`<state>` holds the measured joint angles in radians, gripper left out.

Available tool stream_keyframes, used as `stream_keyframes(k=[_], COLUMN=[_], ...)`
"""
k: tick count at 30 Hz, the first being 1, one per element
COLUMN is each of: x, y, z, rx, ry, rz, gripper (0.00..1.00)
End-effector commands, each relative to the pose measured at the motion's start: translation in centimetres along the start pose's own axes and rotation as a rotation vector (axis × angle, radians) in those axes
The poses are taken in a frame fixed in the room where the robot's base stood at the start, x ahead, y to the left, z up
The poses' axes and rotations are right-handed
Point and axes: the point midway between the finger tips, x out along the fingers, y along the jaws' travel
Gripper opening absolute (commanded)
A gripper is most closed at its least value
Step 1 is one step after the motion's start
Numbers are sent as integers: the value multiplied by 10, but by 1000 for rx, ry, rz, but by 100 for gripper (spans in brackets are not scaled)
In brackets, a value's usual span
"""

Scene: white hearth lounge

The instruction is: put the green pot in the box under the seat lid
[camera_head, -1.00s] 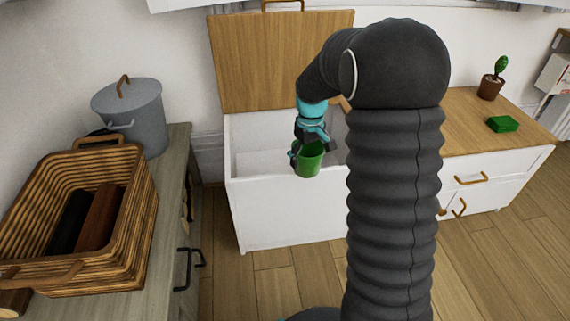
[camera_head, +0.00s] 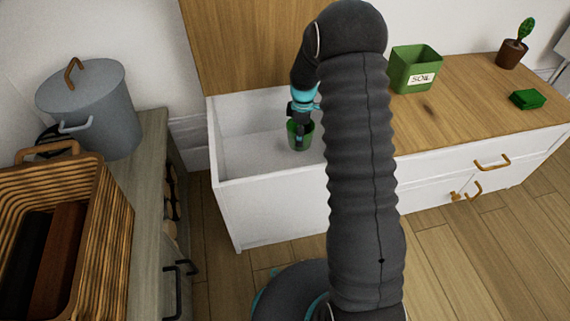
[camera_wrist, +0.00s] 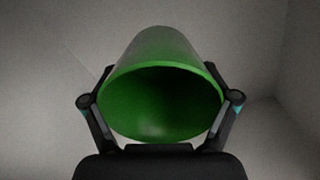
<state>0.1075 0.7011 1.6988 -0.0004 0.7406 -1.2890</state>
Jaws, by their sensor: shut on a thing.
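The green pot (camera_head: 301,139) is in my gripper (camera_head: 299,124), inside the open white box (camera_head: 238,163) under the raised wooden seat lid (camera_head: 245,45). In the wrist view the green pot (camera_wrist: 160,72) fills the middle, with a finger of my gripper (camera_wrist: 160,108) pressed on each side of it. Its dark open mouth faces the camera. The box's pale inner walls surround it. I cannot tell whether the pot touches the box floor. Part of the box is hidden behind my arm.
A wooden worktop (camera_head: 460,95) at right holds a green soil bin (camera_head: 413,74), a potted cactus (camera_head: 513,50) and a small green block (camera_head: 527,99). At left, a counter (camera_head: 150,150) carries a grey lidded pot (camera_head: 95,108) and a wicker basket (camera_head: 110,235).

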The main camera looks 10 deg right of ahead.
Motion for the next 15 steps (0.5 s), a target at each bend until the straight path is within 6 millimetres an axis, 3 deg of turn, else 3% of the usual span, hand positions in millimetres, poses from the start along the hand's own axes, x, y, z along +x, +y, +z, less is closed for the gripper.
stream_keyframes(k=[9,15], x=[36,46], y=[-50,-64], z=[-30,-39], rx=[4,5], ry=[-1,0], rz=[-1,0], gripper=[36,36])
